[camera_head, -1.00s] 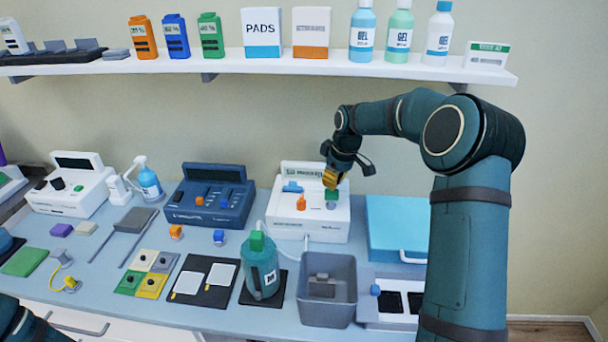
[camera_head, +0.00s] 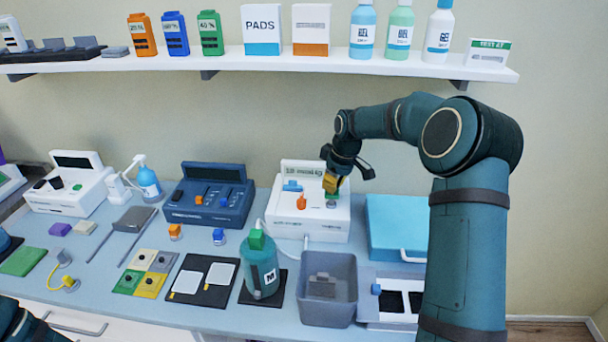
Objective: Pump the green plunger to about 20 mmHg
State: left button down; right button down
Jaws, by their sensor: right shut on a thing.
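The white pump unit (camera_head: 272,222) stands at the back of the counter, with a small display (camera_head: 302,170), a blue part (camera_head: 292,186) and an orange knob (camera_head: 301,202) on it. The display text is too small to read surely. The green plunger (camera_head: 331,195) is at the right of the unit's top face, mostly hidden by my right gripper (camera_head: 332,184). The right gripper reaches down from above with its yellow fingertips, shut on the plunger. My left gripper is out of view; only part of my left arm shows at the lower left.
In front stand a grey bin (camera_head: 328,309) and a teal bottle (camera_head: 262,272). A blue case (camera_head: 395,222) is close at the right, and a dark blue device (camera_head: 210,216) at the left. A shelf (camera_head: 260,66) with bottles and boxes hangs above.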

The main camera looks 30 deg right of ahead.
aim_at(333, 195)
jog(key=shift+f+b, duration=1.2)
jog(key=shift+f, duration=1)
jog(key=shift+r, duration=0.15)
jog(key=shift+r+p, duration=2.15)
jog(key=shift+r, duration=0.75)
jog(key=shift+r, duration=0.1)
jog(key=shift+r+p, duration=1.85)
jog(key=shift+r, duration=0.6)
